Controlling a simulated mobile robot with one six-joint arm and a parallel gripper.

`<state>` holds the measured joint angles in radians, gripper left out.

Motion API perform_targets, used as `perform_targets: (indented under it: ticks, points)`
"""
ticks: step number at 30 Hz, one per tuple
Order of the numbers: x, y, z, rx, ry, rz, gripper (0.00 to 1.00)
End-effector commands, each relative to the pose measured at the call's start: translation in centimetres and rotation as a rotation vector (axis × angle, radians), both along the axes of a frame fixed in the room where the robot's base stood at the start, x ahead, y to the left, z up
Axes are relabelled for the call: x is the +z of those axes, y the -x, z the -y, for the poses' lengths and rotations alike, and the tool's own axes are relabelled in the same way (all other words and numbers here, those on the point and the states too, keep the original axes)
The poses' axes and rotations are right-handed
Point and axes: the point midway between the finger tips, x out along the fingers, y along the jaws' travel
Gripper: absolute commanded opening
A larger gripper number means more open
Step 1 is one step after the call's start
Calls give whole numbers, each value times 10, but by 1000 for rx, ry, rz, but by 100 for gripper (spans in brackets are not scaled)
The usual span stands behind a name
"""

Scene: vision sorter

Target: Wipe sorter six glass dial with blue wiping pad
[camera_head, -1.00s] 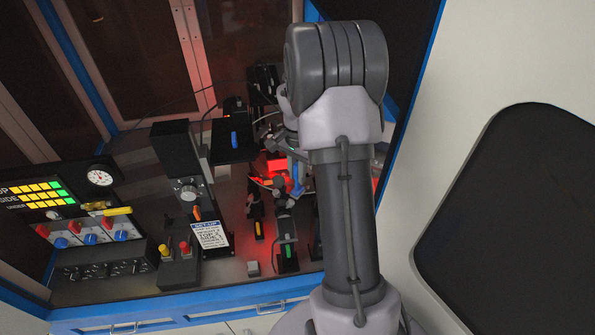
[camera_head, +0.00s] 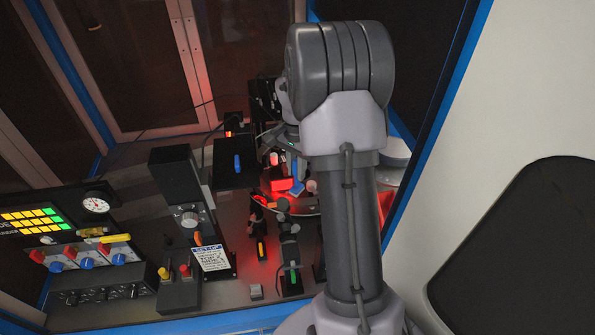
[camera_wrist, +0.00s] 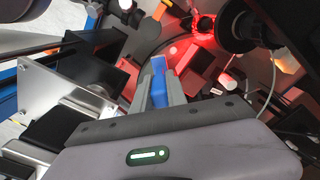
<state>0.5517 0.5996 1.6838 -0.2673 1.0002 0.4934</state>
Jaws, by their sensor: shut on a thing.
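My gripper (camera_wrist: 159,88) is shut on the blue wiping pad (camera_wrist: 158,93), which shows between the fingers in the wrist view. In the head view, the pad (camera_head: 297,187) shows as a small blue patch beside my arm, over the red-lit part of the sorter. My arm hides much of that area. I cannot clearly make out the glass dial; a thin pale curved edge shows below the pad. I cannot tell whether the pad touches anything.
Dark camera and light stations on posts crowd around the gripper, with a black lens barrel (camera_wrist: 237,27) close by in the wrist view. A blue-and-white sign (camera_head: 211,258), a pressure gauge (camera_head: 96,203) and a button box (camera_head: 179,291) stand to the left. Loose cables cross the area.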

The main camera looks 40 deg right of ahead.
Motion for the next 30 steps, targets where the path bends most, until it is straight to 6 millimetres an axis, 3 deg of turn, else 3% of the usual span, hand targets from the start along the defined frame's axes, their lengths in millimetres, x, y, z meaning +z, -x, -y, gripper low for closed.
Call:
perform_targets:
  ticks: [13,30]
  points:
    - [42,-1,-5,6,1,0,0]
    - [45,-1,-6,7,0,0,0]
